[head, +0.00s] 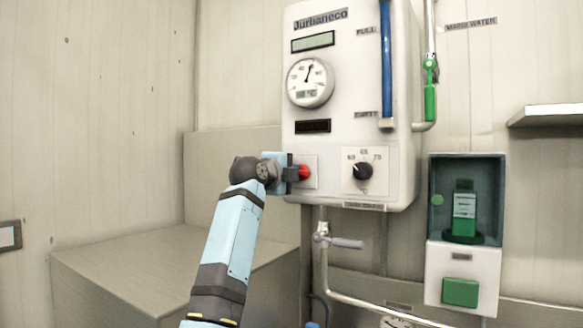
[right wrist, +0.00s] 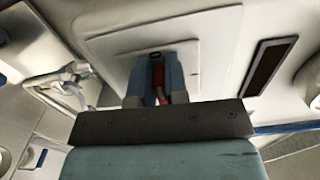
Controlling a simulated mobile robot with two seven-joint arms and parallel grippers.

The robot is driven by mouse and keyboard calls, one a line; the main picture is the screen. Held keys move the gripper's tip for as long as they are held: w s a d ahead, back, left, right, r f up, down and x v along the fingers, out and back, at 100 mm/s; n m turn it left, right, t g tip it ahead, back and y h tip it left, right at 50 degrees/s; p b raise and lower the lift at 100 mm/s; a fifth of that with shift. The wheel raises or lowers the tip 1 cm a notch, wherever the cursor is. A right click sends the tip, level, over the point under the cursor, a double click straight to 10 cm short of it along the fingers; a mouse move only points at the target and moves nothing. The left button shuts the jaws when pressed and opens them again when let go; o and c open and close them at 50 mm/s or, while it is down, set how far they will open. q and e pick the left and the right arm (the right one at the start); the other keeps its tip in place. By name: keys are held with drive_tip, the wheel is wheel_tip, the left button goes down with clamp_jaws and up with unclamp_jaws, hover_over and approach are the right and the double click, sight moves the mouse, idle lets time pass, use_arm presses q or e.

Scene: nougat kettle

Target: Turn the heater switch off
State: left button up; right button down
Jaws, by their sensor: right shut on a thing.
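The heater switch (head: 305,172) is a red knob on a white plate at the lower left of the white heater's front (head: 345,105). My right gripper (head: 293,173) reaches it from the left in the head view and partly covers it. In the right wrist view, the red switch (right wrist: 160,90) shows between the two blue-grey fingers (right wrist: 155,78), which are shut on it. The fingers hide much of the switch, so I cannot tell its exact setting. My left gripper is not in view.
A black dial (head: 363,171) sits right of the switch, with a round gauge (head: 310,82) above. A pipe valve (head: 340,243) is below the heater. A green-and-white dispenser (head: 464,265) hangs at the right. A large box-like block (head: 150,275) stands at the lower left.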

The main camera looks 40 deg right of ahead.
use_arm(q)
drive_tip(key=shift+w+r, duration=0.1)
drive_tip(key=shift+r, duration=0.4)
use_arm(e)
drive_tip(key=shift+f+n, duration=0.15)
drive_tip(key=shift+n, duration=0.25)
drive_tip(key=c, duration=1.1)
unclamp_jaws()
drive_tip(key=shift+c, duration=0.2)
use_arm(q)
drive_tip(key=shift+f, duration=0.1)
use_arm(e)
drive_tip(key=shift+a, duration=0.25)
use_arm(q)
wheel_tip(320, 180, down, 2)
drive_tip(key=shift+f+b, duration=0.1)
drive_tip(key=shift+b, duration=1.1)
use_arm(e)
drive_tip(key=v, duration=1.3)
drive_tip(key=shift+s+a, duration=0.15)
drive_tip(key=shift+a, duration=0.05)
